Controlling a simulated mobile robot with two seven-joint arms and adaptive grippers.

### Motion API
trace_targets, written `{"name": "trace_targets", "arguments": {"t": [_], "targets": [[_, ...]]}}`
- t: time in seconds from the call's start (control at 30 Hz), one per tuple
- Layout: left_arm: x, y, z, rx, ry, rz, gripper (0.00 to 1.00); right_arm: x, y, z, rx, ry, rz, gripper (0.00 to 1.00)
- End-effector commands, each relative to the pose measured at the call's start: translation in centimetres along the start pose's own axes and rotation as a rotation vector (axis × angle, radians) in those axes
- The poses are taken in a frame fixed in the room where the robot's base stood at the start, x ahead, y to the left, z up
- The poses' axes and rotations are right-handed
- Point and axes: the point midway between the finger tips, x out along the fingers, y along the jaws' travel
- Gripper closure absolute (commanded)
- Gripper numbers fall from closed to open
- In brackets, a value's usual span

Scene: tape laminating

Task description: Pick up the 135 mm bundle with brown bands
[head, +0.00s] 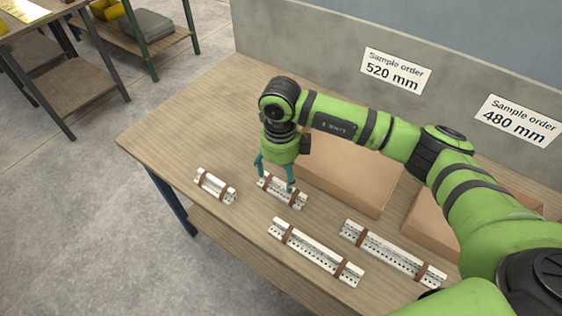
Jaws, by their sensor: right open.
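My right gripper (275,176) points down over a short white bundle (283,192) with brown bands. Its teal fingers are open, one near each end of the bundle's far side; I cannot tell whether they touch it. Another short bundle (215,186) with brown bands lies to its left, near the table's left front edge. Two clearly longer banded bundles lie nearer and to the right: one at the front (315,251) and one farther right (393,253). No length is marked on any bundle, so I cannot read which is 135 mm. My left gripper is out of view.
The bundles lie on a wooden table (190,125). A cardboard box (350,172) stands behind the gripper, and another (425,222) is partly hidden by my right arm. A grey wall with signs reading 520 mm (396,70) and 480 mm (518,120) runs behind. The table's left part is clear.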

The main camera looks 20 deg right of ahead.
Motion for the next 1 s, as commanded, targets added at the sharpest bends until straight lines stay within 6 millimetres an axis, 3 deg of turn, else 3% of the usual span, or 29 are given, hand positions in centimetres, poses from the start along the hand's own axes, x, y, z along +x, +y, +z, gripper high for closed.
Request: {"name": "trace_targets", "arguments": {"t": [0.27,0.47,0.6,0.87,1.0], "targets": [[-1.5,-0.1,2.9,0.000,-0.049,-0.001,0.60,2.3,0.3,-0.1,-0.001,0.004,0.005,0.22],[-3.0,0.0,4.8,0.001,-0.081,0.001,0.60,5.4,0.7,-0.1,0.000,0.004,0.006,0.22],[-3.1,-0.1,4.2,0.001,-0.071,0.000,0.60,6.8,0.6,0.0,0.000,0.002,0.004,0.22],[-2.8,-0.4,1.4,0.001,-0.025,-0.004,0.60,7.1,0.6,0.0,-0.002,0.000,0.003,0.22],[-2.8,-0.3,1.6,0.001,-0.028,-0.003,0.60,7.1,0.6,0.0,-0.001,0.000,0.003,0.79]]}}
